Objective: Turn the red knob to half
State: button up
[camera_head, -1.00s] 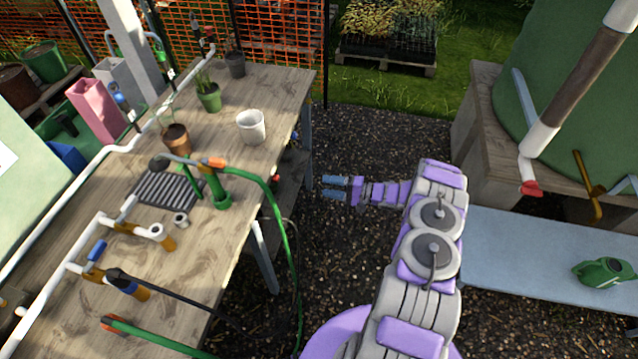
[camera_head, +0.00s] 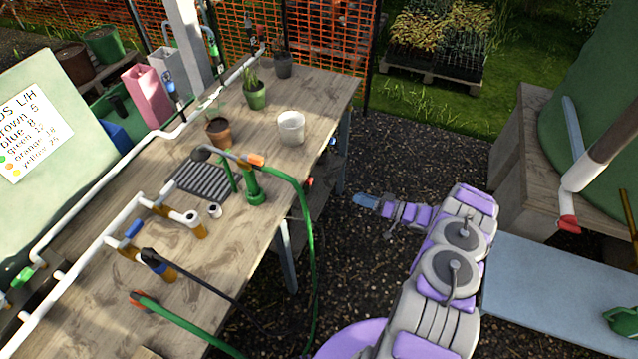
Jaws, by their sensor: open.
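A small red part (camera_head: 308,183) shows at the bench's right edge, partly hidden by the green hose. A second red part (camera_head: 569,224) sits at the lower end of the white pipe by the green tank. I cannot tell which is the red knob, nor its setting. My gripper (camera_head: 366,200) has blue fingertips, points left over the gravel, and holds nothing visible. It is right of the bench and apart from both red parts. Its fingers now overlap in the view, so the gap between them is hidden.
The wooden bench (camera_head: 245,283) carries pots, white pipes, a black grate and green hoses. A hose hangs off its right edge near the first red part. A light blue board (camera_head: 545,285) lies at right, with a green can (camera_head: 622,320). Gravel between is open.

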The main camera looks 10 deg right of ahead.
jog(key=n, duration=0.4)
jog(key=n+b, duration=0.3)
jog(key=n, duration=0.3)
send_near(309, 181)
jog(key=f+x, duration=0.1)
jog(key=x, duration=0.6)
jog(key=shift+w+f, duration=0.2)
jog(key=shift+w, duration=0.3)
jog(key=shift+c, duration=0.4)
grip_shut()
jog(key=shift+d, duration=0.1)
jog(key=shift+r+p, duration=0.1)
jog(key=shift+p, duration=0.75)
jog(key=shift+n, duration=0.3)
